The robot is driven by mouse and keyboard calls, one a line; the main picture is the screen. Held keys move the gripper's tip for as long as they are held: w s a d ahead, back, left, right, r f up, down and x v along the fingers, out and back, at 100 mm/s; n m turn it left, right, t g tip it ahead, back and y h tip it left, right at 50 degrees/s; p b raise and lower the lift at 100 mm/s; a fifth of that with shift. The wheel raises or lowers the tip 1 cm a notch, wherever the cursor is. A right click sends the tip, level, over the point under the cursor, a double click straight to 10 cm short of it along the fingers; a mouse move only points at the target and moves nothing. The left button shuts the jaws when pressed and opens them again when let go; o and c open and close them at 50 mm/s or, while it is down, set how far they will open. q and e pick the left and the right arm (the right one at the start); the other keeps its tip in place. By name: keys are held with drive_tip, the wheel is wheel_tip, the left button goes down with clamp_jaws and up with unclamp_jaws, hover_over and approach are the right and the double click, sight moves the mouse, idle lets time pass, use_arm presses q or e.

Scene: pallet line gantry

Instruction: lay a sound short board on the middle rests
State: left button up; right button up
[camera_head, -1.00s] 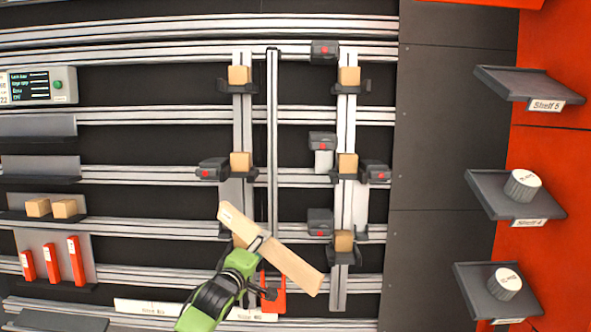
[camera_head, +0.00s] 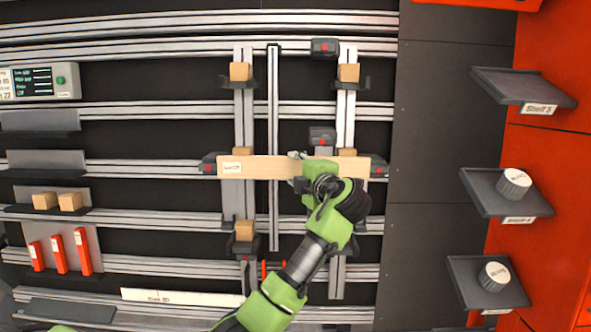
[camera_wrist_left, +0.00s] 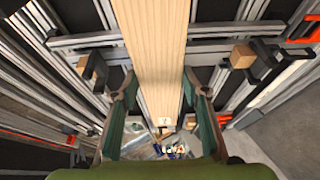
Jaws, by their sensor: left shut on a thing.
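My left gripper (camera_head: 300,171) is shut on a short pale board (camera_head: 258,167), right of the board's middle. The board lies level across both uprights at the middle rests, with a label near its left end. Wooden blocks of the middle rests, left (camera_head: 243,153) and right (camera_head: 347,153), show just above its top edge; the rests below are hidden. I cannot tell if the board touches them. In the left wrist view the board (camera_wrist_left: 160,45) runs between the two fingers. My right gripper is not in view.
Dark clamps with red dots sit at the board's left (camera_head: 209,164) and right (camera_head: 379,168) ends, another (camera_head: 322,137) above. Upper rests hold wooden blocks (camera_head: 240,71). A lower left block (camera_head: 243,230) shows; my arm covers the lower right. Shelves (camera_head: 507,193) stand at right.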

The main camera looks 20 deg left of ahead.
use_arm(q)
drive_tip(key=shift+w+a+f+b, duration=0.25)
drive_tip(key=shift+w+f, duration=0.2)
drive_tip(key=shift+w, duration=0.35)
drive_tip(key=shift+w+a+f+b, duration=0.15)
drive_tip(key=shift+w+a+f, duration=0.2)
drive_tip(key=shift+w, duration=0.45)
drive_tip(key=shift+d+f, duration=0.1)
